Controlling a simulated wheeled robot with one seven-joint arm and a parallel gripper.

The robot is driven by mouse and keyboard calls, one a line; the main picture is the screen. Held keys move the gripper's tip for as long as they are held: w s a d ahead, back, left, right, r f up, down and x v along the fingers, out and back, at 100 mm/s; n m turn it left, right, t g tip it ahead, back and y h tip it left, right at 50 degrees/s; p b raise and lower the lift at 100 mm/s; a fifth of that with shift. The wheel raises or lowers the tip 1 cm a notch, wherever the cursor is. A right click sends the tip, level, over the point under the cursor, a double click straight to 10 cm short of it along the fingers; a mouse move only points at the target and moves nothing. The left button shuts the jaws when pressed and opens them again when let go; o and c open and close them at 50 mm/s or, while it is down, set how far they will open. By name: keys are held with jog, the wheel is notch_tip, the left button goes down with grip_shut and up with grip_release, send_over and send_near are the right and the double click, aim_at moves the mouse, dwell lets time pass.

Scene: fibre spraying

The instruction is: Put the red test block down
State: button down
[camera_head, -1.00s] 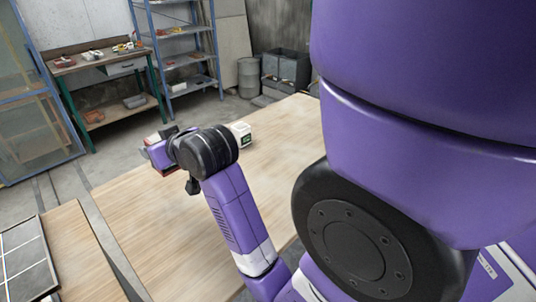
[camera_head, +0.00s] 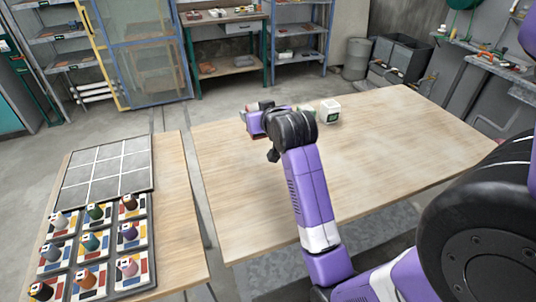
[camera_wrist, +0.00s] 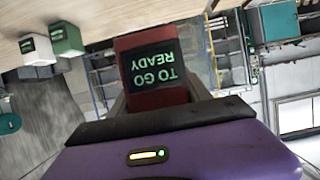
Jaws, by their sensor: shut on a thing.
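The red test block (camera_wrist: 150,97) is between the fingers of my gripper (camera_wrist: 158,90) in the wrist view. Its dark face reads "READY TO GO" upside down in that picture. In the head view my gripper (camera_head: 254,121) is at the far left part of the large wooden table (camera_head: 390,140), and the block is mostly hidden by the gripper and wrist. I cannot tell whether the block touches the table.
A green block (camera_wrist: 67,39) and a white block (camera_wrist: 37,49) stand on the table beside the red one. A side table (camera_head: 175,200) at left holds a dark gridded panel (camera_head: 105,170) and several coloured spools (camera_head: 90,241). The table's right part is clear.

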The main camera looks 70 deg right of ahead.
notch_tip(320, 180, down, 16)
jog(key=shift+f, duration=0.2)
dwell(0.4)
jog(key=shift+f, duration=0.1)
jog(key=shift+c, duration=2.4)
grip_release()
jog(key=shift+f, duration=0.15)
